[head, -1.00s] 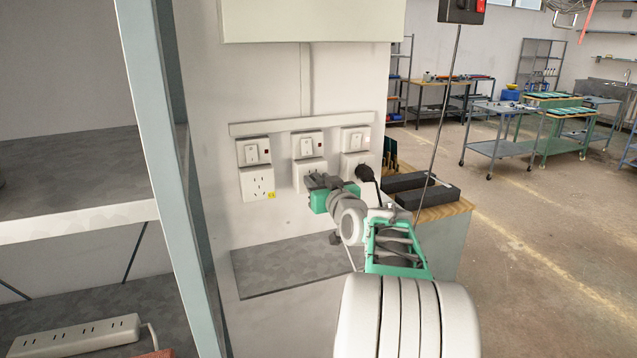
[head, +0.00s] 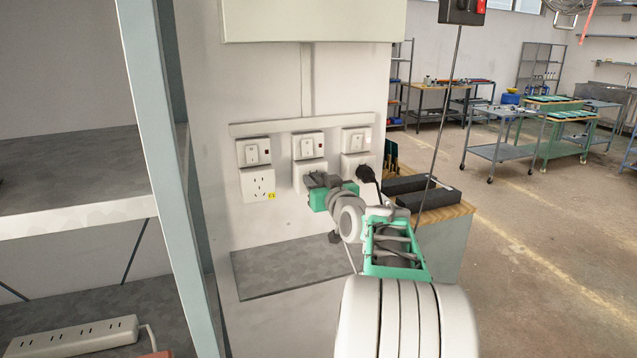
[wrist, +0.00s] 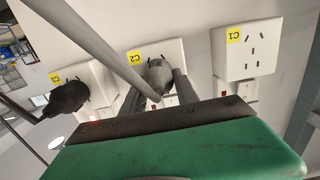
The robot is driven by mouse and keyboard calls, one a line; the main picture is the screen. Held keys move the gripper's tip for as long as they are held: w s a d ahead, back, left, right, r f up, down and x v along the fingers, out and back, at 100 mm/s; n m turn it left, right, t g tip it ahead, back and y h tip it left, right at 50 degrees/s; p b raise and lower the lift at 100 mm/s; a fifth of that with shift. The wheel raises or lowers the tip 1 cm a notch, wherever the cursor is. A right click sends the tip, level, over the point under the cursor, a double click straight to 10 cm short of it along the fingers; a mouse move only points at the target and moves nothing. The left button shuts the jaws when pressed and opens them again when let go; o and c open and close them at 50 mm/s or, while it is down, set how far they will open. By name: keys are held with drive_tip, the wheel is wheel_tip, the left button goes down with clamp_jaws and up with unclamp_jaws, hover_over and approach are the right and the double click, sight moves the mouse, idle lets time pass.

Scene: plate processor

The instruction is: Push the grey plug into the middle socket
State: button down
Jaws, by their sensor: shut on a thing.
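The middle socket (head: 303,184) is a white plate on the wall below a switch. The wrist view shows it as the plate marked C2 (wrist: 172,50). My gripper (head: 318,182) is in front of it and hides part of it. In the wrist view my gripper (wrist: 156,92) has its two fingers on either side of the grey plug (wrist: 157,74) and is shut on it. A thick grey cable runs from the plug to the upper left. The plug's face is at or very near the C2 plate; I cannot tell whether its pins are in.
The left socket C1 (head: 257,185) is empty. A black plug (head: 365,174) sits in the right socket, close beside my gripper. A grey ledge (head: 285,268) is below the sockets, and a blue-grey shelf post (head: 165,150) stands at the left.

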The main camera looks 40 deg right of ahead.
drive_tip(key=c, duration=0.9)
unclamp_jaws()
drive_tip(key=shift+o, duration=0.2)
